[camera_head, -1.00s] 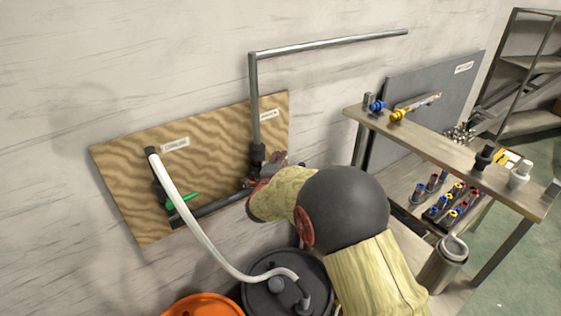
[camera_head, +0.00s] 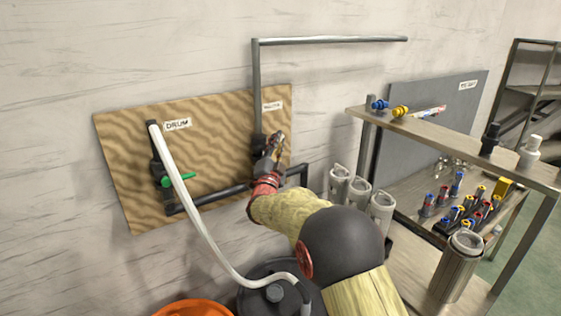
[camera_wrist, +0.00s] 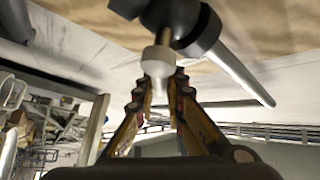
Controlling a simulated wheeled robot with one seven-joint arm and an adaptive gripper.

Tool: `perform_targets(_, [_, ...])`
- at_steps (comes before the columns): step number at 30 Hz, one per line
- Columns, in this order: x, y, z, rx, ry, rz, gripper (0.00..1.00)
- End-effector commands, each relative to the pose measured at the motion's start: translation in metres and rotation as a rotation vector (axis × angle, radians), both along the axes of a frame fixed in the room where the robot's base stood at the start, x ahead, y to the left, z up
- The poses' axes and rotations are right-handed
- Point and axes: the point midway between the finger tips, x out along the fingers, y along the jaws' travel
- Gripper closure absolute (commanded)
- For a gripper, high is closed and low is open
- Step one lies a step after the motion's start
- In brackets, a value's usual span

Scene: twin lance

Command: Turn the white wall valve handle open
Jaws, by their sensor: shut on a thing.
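The white valve handle (camera_wrist: 156,68) shows in the wrist view, reaching down from a dark valve body (camera_wrist: 180,18) to between my fingertips. My gripper (camera_wrist: 158,88) is shut on the handle, with one finger on each side. In the head view my gripper (camera_head: 274,146) is at the right part of the wooden wall board (camera_head: 215,130), in front of the valve on the upright pipe. The handle itself is hidden there by my gripper.
A green handle (camera_head: 180,180) and a white hose (camera_head: 195,222) are on the board's left side. The hose runs down to a dark drum (camera_head: 262,280). A metal bench (camera_head: 445,142) with fittings stands at the right, with pale canisters (camera_head: 358,200) close by my arm.

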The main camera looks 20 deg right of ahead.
Motion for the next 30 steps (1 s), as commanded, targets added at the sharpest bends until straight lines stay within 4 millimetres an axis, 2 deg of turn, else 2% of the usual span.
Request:
perform_targets(1, [-0.001, 0.001, -0.008, -0.038, -0.007, -0.001, 1.0])
perform_targets(15, [-0.003, 0.016, 0.007, -0.355, -0.068, 0.001, 1.0])
perform_targets(30, [-0.004, 0.022, 0.013, -0.466, -0.086, 0.002, 1.0])
